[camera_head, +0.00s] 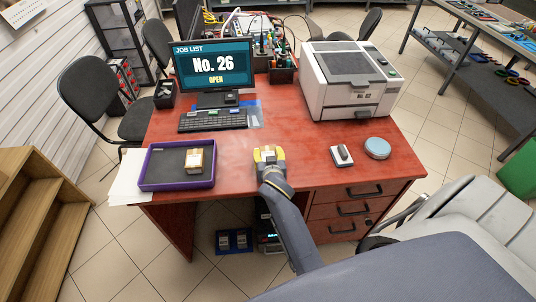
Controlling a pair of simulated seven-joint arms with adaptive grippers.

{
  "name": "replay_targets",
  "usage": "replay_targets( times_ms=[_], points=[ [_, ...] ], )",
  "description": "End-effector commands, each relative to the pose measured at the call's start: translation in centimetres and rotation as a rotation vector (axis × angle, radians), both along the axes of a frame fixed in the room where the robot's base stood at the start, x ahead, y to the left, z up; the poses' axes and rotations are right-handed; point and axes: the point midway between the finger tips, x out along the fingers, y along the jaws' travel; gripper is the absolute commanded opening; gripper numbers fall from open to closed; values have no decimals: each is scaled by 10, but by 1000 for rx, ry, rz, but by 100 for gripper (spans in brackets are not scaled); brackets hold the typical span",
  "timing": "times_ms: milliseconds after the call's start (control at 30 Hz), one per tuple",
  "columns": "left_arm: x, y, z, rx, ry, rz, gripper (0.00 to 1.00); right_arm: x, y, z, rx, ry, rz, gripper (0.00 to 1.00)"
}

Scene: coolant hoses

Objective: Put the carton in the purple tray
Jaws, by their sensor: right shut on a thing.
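The purple tray (146,183) lies on the left part of the red desk, with a dark inside. A small tan carton (194,160) with a pale label stands in the tray, right of its middle. My right gripper (268,156) is over the desk's front middle, to the right of the tray and apart from it. It is shut on a small yellow and grey thing (268,151), mostly hidden by the gripper, so I cannot tell what it is. My left gripper is not in view.
A monitor (213,65) and keyboard (212,119) stand behind the tray. A white printer (348,80) fills the back right. A small dark and white device (341,156) and a round blue tin (377,148) lie right of my gripper. White paper (124,190) sticks out left of the tray.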

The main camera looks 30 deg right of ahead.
Motion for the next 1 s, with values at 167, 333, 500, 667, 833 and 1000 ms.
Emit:
replay_targets(
  times_ms=[167,333,500,667,833,1000],
  points=[
    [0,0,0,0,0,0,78,0,0,-1,0,1,0,67],
    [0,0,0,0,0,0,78,0,0,-1,0,1,0,74],
    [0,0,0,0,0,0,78,0,0,1,0,0,0,74],
    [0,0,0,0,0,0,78,-12,6,7,2,0,-1,74],
    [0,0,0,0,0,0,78,-29,13,15,2,0,0,74],
    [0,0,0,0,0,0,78,-42,19,21,2,0,1,83]
  ],
)
